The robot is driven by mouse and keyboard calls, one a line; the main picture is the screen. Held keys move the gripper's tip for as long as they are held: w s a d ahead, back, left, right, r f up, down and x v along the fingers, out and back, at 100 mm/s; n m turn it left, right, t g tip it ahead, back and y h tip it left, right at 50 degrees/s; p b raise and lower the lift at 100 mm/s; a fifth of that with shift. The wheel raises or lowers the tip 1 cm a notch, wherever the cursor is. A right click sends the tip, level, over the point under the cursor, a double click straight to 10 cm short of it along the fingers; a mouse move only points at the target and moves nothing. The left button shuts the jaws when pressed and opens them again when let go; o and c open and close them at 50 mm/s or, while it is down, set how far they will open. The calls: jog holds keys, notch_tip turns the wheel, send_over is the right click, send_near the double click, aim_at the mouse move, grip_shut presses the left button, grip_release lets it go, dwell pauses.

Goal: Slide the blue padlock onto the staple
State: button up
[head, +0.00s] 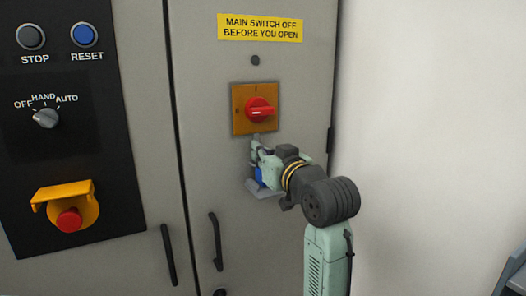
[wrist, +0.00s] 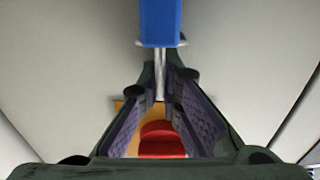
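The blue padlock (wrist: 160,22) shows large at the top edge of the wrist view, with a thin grey metal part at its end between my fingertips. In the head view the padlock (head: 259,176) is a small blue patch just below my fingers, partly hidden. My gripper (head: 256,154) is in front of the cabinet door, under the red switch. In the wrist view my gripper (wrist: 162,78) has its fingertips close together on the thin grey part, apparently the shackle. A small grey part (head: 256,139) at the switch plate's lower edge may be the staple; my fingers partly hide it.
The red rotary switch (head: 261,109) sits on an orange plate (head: 240,126) above my gripper. Door handles (head: 215,241) stick out lower left. A black control panel (head: 75,150) is at the left. The white wall (head: 430,120) at the right is clear.

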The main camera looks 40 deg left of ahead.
jog(key=shift+o, duration=1.4)
jog(key=shift+a+f, duration=0.1)
jog(key=shift+a, duration=0.35)
jog(key=shift+a+f, duration=0.3)
jog(key=shift+a, duration=0.1)
jog(key=shift+w+d, duration=0.1)
jog(key=shift+d, duration=0.15)
